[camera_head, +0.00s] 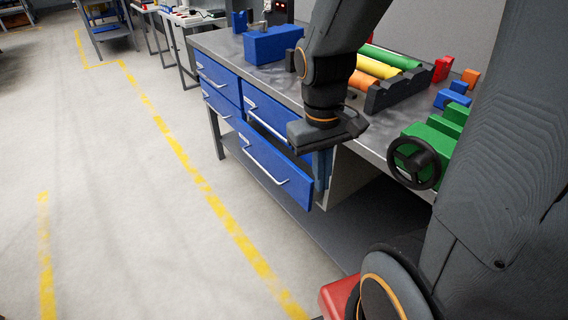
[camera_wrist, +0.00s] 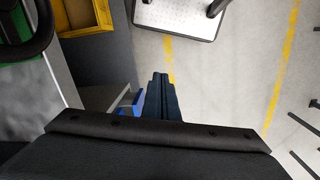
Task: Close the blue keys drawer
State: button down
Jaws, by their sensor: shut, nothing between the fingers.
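The workbench has several blue drawers on its front. The lower right blue drawer (camera_head: 275,172) stands pulled out, with a pale bar handle on its front. I cannot read any label, so I cannot tell which one is the keys drawer. Another blue drawer (camera_head: 268,123) is above it, partly behind my arm. My gripper (camera_head: 321,184) points down at the right end of the pulled-out drawer; touching or apart is unclear. In the wrist view, my gripper (camera_wrist: 161,78) is shut and empty, with a blue drawer part (camera_wrist: 128,107) just to its left.
The grey bench top (camera_head: 222,43) holds a blue vise (camera_head: 272,45), coloured rolls (camera_head: 385,66) and a green vise with a black handwheel (camera_head: 413,163). A yellow bin (camera_wrist: 84,16) shows in the wrist view. The floor left of the bench (camera_head: 120,200) is clear.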

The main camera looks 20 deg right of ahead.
jog(key=w+a+f+n+t+h+p, duration=0.15)
jog(key=w+a+f+n+h, duration=0.35)
jog(key=w+n, duration=0.5)
jog(key=w+a+f+n+t+h, duration=0.25)
jog(key=w+a+f+n, duration=0.3)
jog(key=w+n, duration=0.45)
jog(key=n+p, duration=0.1)
send_near(297, 168)
notch_tip(297, 168, down, 5)
jog(key=shift+w+d+f+h+p, duration=0.15)
jog(key=shift+w+d+h+p, duration=0.1)
jog(key=shift+d, duration=0.35)
jog(key=shift+w+d+f+h+p, duration=0.1)
jog(key=shift+w+d+h, duration=0.15)
jog(key=shift+d, duration=0.35)
jog(key=shift+w, duration=0.1)
jog(key=shift+w+d+b, duration=0.15)
jog(key=shift+w+d, duration=0.05)
jog(key=shift+d, duration=0.4)
jog(key=shift+w+d+b, duration=0.15)
jog(key=shift+w+d, duration=0.05)
jog(key=shift+d, duration=0.45)
jog(key=shift+a, duration=0.1)
